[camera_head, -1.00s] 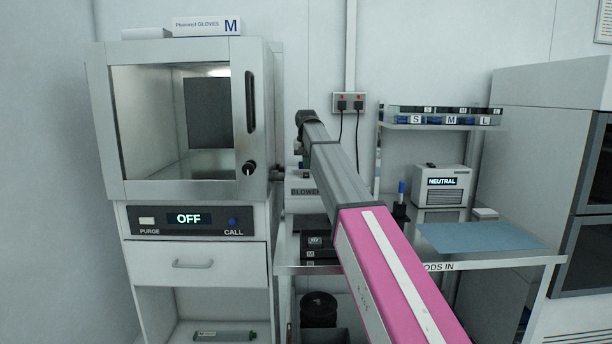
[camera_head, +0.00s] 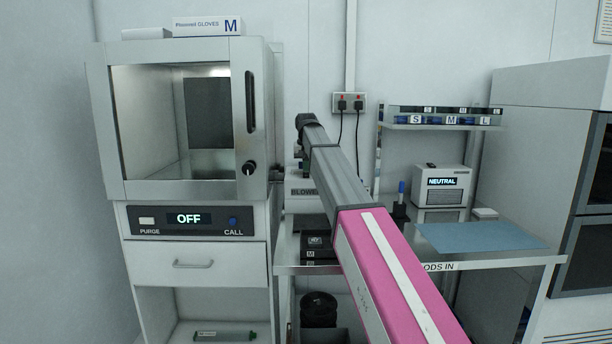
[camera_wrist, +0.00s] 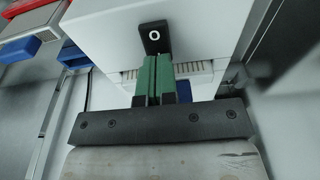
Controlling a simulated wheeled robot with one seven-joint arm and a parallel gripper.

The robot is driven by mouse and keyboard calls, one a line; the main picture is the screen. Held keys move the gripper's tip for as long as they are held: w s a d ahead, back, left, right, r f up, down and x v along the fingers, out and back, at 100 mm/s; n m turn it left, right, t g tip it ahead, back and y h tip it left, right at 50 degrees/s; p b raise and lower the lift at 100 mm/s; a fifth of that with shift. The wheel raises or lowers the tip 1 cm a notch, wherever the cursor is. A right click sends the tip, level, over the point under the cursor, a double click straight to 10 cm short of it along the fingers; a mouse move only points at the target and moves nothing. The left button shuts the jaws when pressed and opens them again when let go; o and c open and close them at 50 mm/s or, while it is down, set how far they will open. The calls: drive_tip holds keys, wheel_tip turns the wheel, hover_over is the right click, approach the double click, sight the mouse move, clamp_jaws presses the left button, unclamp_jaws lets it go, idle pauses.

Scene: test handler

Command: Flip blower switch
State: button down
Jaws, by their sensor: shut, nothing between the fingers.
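The blower (camera_head: 303,191) is a pale box labelled "BLOWER" on the bench right of the cabinet, partly hidden behind my arm. In the wrist view the white box (camera_wrist: 205,25) carries a black switch (camera_wrist: 153,36) marked with a white "O". My gripper (camera_wrist: 154,58) has green fingers, shut together with nothing between them. Its fingertips are at the lower edge of the switch in the picture. I cannot tell whether they touch it. In the head view the fingers are mostly hidden by my arm.
The steel cabinet (camera_head: 105,140) with a window and an "OFF" display (camera_head: 189,218) stands close on the left. A wall socket (camera_head: 349,103) with two plugs and cables is behind. A "NEUTRAL" unit (camera_head: 440,185), a blue mat (camera_head: 480,237) and a bin shelf (camera_head: 440,126) are right.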

drive_tip(key=shift+f, duration=0.4)
idle(0.3)
drive_tip(key=shift+r, duration=3.5)
